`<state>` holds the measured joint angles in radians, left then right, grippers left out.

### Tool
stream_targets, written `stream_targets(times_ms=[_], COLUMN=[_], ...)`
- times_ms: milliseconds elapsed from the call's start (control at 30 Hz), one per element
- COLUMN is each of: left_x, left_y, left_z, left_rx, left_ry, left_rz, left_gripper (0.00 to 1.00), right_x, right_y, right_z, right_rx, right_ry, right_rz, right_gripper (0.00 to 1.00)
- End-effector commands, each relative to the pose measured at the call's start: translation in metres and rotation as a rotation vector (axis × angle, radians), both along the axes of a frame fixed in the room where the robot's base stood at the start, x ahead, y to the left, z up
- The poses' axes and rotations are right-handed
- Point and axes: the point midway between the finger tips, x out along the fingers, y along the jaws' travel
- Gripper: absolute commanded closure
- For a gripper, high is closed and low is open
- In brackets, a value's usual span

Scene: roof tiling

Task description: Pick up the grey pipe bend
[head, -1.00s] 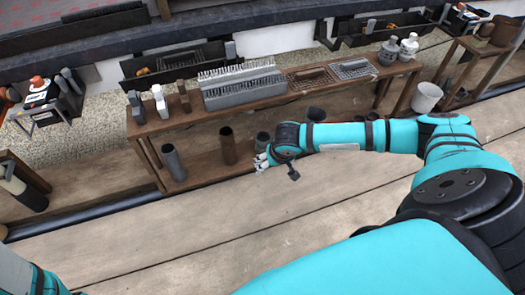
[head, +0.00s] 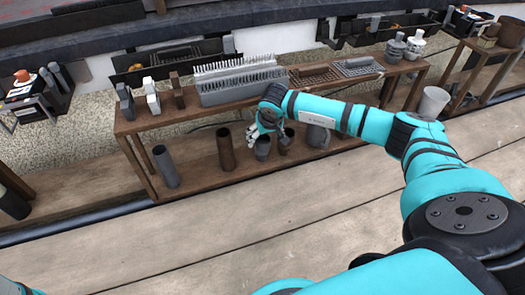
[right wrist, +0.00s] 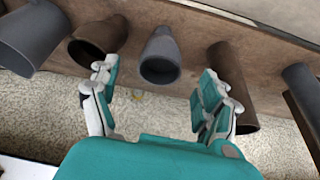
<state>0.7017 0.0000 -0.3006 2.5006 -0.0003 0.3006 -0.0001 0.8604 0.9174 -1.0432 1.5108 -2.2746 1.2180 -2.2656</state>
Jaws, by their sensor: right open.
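A short grey pipe piece with a round open mouth, apparently the grey pipe bend (head: 262,150), stands on the lower shelf of the long wooden rack. In the right wrist view the grey pipe bend (right wrist: 161,58) shows between and beyond the fingertips, its dark mouth facing the camera. My right gripper (head: 267,133) is at the rack, just above and in front of it, partly covering it in the head view. In the right wrist view the right gripper (right wrist: 157,76) is open, fingers spread to either side and empty. My left gripper is out of view.
A brown pipe (head: 226,150) and a brown bend (head: 286,138) stand close on either side. A tall grey pipe (head: 165,166) and a larger grey fitting (head: 318,136) stand farther out. The rack's upper shelf (head: 190,119) lies above them. The floor in front is clear.

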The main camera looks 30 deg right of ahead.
Motion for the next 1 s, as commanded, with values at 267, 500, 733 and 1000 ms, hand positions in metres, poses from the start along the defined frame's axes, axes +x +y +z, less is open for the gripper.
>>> stream_targets(times_ms=[267,500,733,1000], left_x=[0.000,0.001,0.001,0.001], left_y=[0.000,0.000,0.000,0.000], left_z=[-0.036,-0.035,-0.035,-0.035], left_rx=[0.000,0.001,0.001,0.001], left_ry=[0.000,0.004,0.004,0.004], left_rz=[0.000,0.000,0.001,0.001], left_gripper=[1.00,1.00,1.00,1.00], right_x=[0.013,0.015,0.015,0.015], right_y=[-0.004,-0.005,-0.005,-0.005], right_z=[-0.040,-0.040,-0.040,-0.040], right_rx=[0.001,0.000,0.000,0.000], right_ry=[0.001,0.000,0.000,0.000], right_rz=[-0.001,0.000,0.000,0.000], right_gripper=[0.21,0.21,0.45,0.81])
